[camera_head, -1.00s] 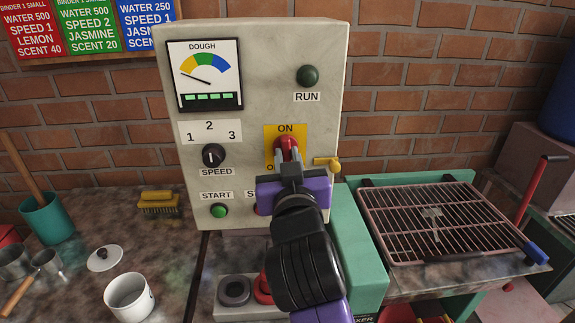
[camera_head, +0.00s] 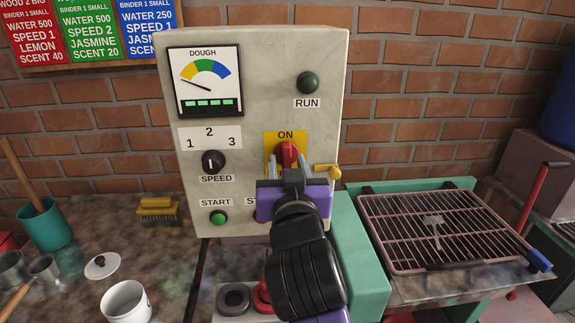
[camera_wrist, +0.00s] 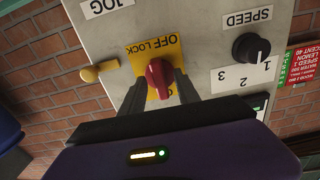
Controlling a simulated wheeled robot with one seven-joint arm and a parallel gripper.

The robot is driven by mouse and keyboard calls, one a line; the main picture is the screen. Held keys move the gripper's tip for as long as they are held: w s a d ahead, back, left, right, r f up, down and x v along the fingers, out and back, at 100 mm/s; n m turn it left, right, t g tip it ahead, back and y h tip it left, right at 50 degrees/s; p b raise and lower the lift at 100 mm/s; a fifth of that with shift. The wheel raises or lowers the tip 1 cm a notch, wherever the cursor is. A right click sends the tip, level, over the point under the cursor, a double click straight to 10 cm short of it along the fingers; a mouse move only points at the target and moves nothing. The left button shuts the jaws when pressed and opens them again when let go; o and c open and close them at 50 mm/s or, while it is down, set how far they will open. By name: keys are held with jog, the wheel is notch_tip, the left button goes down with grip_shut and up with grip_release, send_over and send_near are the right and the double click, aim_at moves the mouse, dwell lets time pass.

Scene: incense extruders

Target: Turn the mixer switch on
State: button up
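The mixer switch is a red rotary knob (camera_head: 288,152) on a yellow plate (camera_head: 298,135), on the front of a pale control panel (camera_head: 265,60). Its handle stands roughly upright below the ON label; the OFF LOCK label shows in the wrist view. My gripper (camera_head: 286,168) is in front of the plate, just below the knob in the head view. Its fingers are spread and hold nothing. In the wrist view the red knob (camera_wrist: 158,76) shows between the fingertips (camera_wrist: 158,88), with gaps on both sides. The gripper hides the lower plate in the head view.
A yellow lever (camera_head: 328,172) sticks out right of the plate. The speed knob (camera_head: 213,161), green START button (camera_head: 218,218) and dark green RUN lamp (camera_head: 307,83) share the panel. A wire rack (camera_head: 440,230) lies to the right; a white mug (camera_head: 126,301) stands lower left.

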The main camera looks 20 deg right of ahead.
jog(key=v, duration=0.7)
jog(key=shift+s+b, duration=0.35)
jog(key=shift+b, duration=0.05)
jog(key=shift+a, duration=0.1)
